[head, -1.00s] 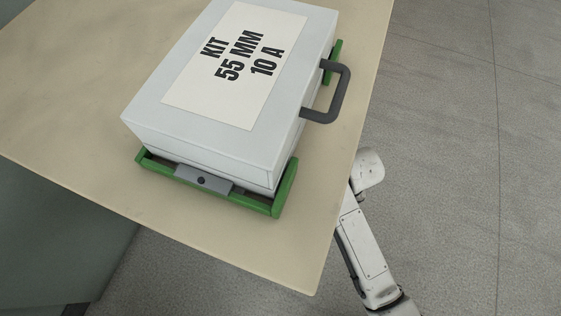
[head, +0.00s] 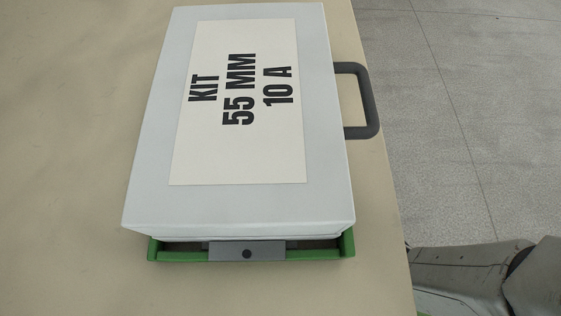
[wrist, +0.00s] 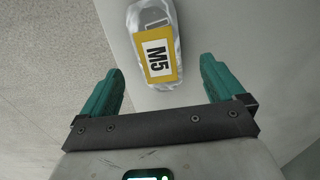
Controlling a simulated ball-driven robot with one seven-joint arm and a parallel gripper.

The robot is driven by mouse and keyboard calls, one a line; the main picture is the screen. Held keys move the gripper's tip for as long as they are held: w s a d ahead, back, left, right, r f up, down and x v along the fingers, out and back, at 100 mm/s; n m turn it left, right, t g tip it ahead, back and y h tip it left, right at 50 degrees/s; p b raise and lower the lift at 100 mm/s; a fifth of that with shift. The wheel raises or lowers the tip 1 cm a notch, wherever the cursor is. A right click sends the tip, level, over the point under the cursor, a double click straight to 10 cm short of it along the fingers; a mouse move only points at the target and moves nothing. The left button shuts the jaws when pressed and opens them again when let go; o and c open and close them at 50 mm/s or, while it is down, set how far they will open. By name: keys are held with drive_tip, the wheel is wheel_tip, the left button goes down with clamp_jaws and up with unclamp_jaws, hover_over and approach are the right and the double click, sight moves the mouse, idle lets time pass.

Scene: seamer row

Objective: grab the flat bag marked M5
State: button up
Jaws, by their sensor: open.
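The flat bag marked M5 (wrist: 157,45) shows in the wrist view at the top middle. It is a clear, shiny bag with a yellow label that has a white patch and black M5 lettering. It lies on a pale grey surface (wrist: 195,30). My gripper (wrist: 163,80) has two green fingers spread apart with nothing between them. The bag is ahead of the fingertips, roughly centred between them, and the gap to it is hard to judge.
In the head view a light grey case (head: 335,170) marked KIT 55 MM 10 A sits in a green holder (head: 170,252) on a beige table (head: 70,150). Its dark handle (head: 372,100) sticks out right. Grey floor (head: 470,110) lies beyond the table's right edge.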

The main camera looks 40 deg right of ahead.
wheel_tip(320, 180, down, 5)
drive_tip(key=b, duration=0.3)
drive_tip(key=shift+s+f, duration=0.15)
drive_tip(key=c, duration=1.1)
drive_tip(key=shift+r, duration=0.2)
drive_tip(key=shift+c, duration=0.2)
